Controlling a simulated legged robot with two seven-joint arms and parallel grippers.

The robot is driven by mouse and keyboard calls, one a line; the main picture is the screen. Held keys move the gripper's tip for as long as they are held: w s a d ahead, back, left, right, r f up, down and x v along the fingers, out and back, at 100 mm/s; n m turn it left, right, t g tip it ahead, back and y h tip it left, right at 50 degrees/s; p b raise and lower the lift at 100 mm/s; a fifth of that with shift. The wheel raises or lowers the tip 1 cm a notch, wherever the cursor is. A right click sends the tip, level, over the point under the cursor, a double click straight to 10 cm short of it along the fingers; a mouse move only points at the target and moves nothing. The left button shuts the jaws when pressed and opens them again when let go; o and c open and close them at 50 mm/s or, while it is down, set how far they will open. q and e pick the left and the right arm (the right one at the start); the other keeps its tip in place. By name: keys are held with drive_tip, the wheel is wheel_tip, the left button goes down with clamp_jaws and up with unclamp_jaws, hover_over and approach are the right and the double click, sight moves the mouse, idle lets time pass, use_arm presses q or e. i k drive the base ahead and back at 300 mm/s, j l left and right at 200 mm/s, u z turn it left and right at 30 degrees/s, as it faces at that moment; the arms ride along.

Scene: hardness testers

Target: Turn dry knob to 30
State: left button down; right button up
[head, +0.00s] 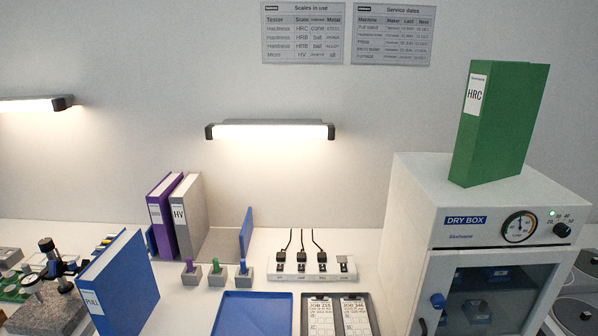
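The white dry box (408,207) stands at the right, with a blue "DRY BOX" label on its upper front panel. Its black round knob (562,230) is at the right end of that panel, with small scale numbers around it. The knob's pointer is too small to read for sure. A green light (551,213) glows just above left of the knob. A round dial gauge (519,227) with a needle is left of the knob. Neither of my grippers is in view, and nothing touches the knob.
A green HRC binder (511,125) stands on top of the dry box. A power strip (310,267), blue tray (252,314) and blue PULL binder (122,285) occupy the bench. Space before the knob looks clear.

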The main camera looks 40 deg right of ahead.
sight(562, 230)
drive_tip(key=z, duration=2.6)
